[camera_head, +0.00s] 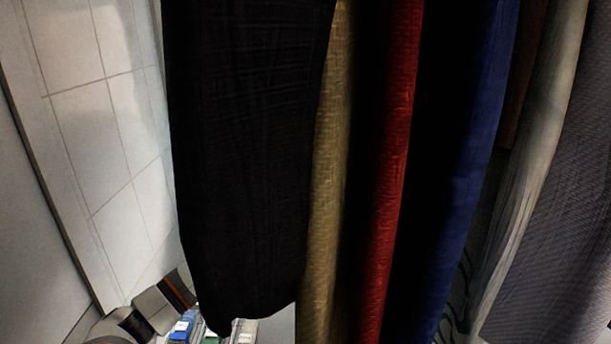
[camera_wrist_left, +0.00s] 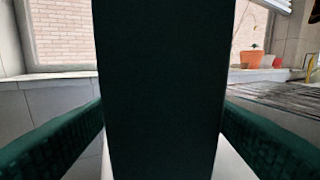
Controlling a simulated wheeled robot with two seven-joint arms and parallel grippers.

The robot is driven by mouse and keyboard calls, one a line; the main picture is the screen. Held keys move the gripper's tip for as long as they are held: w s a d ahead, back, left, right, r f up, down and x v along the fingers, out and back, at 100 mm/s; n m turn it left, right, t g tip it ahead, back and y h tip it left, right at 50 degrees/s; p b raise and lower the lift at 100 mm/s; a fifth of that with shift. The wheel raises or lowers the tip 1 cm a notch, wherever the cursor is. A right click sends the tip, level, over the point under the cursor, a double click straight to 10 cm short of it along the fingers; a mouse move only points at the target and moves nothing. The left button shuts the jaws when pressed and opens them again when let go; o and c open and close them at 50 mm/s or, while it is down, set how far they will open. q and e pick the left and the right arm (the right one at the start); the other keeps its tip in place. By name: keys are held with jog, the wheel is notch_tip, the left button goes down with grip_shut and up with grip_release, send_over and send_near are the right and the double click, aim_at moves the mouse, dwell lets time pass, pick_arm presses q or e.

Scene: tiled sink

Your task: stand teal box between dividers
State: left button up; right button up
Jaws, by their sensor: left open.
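In the left wrist view a tall, very dark teal slab, which looks like the teal box (camera_wrist_left: 160,60), stands upright in the middle and runs past the top and bottom edges. My left gripper (camera_wrist_left: 162,108) is open, with a dark green finger on each side of the slab. I cannot make out the dividers. Hanging cloths cover most of the head view, and neither gripper can be made out there. My right gripper is not seen.
In the head view black (camera_head: 245,150), tan (camera_head: 328,170), red (camera_head: 392,150) and blue (camera_head: 470,170) cloths hang before a tiled wall (camera_head: 110,130). Small blue items (camera_head: 181,330) show below. The wrist view shows a metal rack (camera_wrist_left: 290,97) and an orange pot (camera_wrist_left: 251,59) by a window.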

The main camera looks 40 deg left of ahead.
pick_arm(q)
jog(key=shift+x, duration=1.55)
jog(key=shift+d+f, duration=0.1)
jog(key=c, duration=1.2)
jog(key=shift+c, duration=1)
jog(key=shift+p, duration=0.3)
